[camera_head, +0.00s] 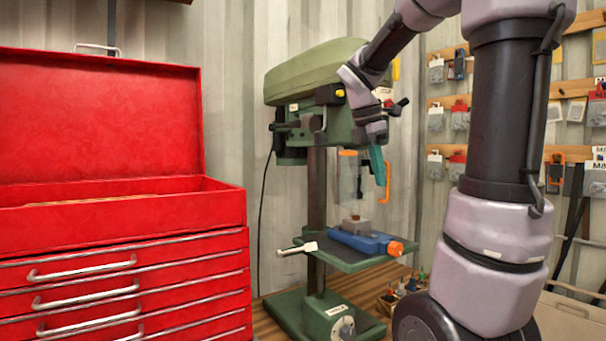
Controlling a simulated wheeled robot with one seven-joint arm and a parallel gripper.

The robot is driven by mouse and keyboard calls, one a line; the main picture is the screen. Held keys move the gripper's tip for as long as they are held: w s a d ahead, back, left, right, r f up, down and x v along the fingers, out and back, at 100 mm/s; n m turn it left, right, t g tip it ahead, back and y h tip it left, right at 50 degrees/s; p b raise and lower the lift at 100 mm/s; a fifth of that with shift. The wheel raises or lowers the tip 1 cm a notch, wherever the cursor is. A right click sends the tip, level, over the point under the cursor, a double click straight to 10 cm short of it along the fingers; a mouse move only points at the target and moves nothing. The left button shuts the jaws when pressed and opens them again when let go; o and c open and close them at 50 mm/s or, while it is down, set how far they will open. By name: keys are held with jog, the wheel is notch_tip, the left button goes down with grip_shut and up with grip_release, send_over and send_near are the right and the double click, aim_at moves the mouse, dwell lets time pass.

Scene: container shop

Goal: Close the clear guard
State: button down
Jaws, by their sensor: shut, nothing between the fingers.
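The clear guard (349,176) hangs below the head of a green drill press (312,75), with an orange strip (348,153) along its top. A bent orange piece (386,186), which looks like its handle, stands just right of my gripper. The guard's panel is hard to make out, and I cannot tell its exact angle. My gripper (380,181) points down with its teal fingers shut and empty. It is in front of the drill head, between the panel and the orange handle. I cannot tell whether it touches either.
A blue vise (365,241) with an orange end holds a small block (356,224) on the drill table (345,263) below. A red tool chest (120,240) with an open lid fills the left. Small bits stand in a wooden holder (400,291). Packets hang on the right wall.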

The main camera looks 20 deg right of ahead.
jog(key=d+n, duration=0.1)
jog(key=w+d+n, duration=0.1)
jog(key=shift+w+d+t, duration=0.15)
jog(key=shift+d+t, duration=0.15)
jog(key=shift+d, duration=0.05)
jog(key=shift+w+d+n, duration=0.85)
jog(key=shift+d+n, duration=0.2)
jog(key=shift+n, duration=0.25)
